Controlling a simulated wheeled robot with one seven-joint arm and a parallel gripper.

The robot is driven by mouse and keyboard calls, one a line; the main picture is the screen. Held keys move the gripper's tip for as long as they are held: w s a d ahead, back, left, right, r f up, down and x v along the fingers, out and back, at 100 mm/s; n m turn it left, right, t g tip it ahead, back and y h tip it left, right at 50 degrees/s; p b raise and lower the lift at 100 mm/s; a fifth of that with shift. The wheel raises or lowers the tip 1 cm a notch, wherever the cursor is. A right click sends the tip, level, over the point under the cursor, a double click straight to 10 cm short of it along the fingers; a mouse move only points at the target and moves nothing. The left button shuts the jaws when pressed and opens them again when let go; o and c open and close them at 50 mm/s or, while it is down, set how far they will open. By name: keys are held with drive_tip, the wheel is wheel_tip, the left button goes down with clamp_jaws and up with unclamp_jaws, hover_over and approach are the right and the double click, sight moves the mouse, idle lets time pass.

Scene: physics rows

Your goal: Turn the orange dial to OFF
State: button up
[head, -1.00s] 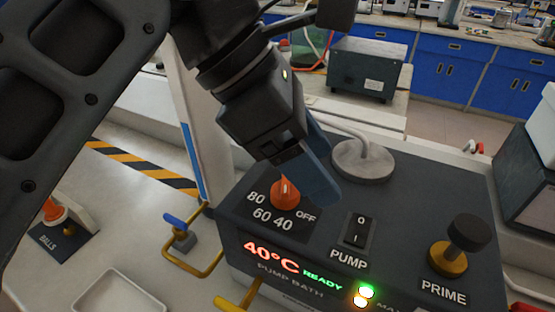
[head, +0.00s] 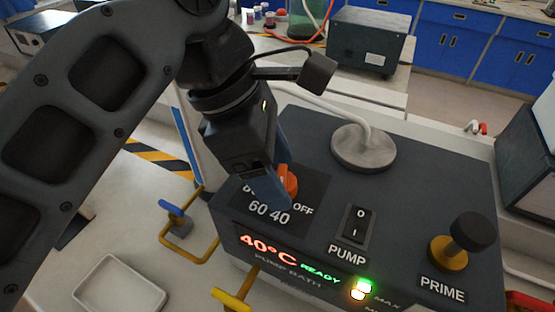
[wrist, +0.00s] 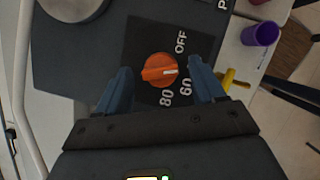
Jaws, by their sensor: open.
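The orange dial (head: 290,183) sits on the dark panel of the pump bath box (head: 420,185); it also shows in the wrist view (wrist: 158,70). Its white mark points right in the wrist view, between 60 and OFF (wrist: 181,42). The 40 label (head: 280,217) is hidden in the wrist view by the right finger. The lit display (head: 268,248) reads 40°C READY. My gripper (head: 284,188) is open, its blue fingers on either side of the dial in the wrist view (wrist: 160,67), with small gaps visible. In the head view a finger partly covers the dial.
A PUMP rocker switch (head: 359,223) and a PRIME knob (head: 460,245) stand right of the dial. A round grey disc with a hose (head: 363,148) sits behind. Yellow pipework (head: 190,250) and a white tray (head: 120,285) are at the left.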

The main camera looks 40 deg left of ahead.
drive_tip(key=shift+f, duration=0.1)
drive_tip(key=c, duration=1.1)
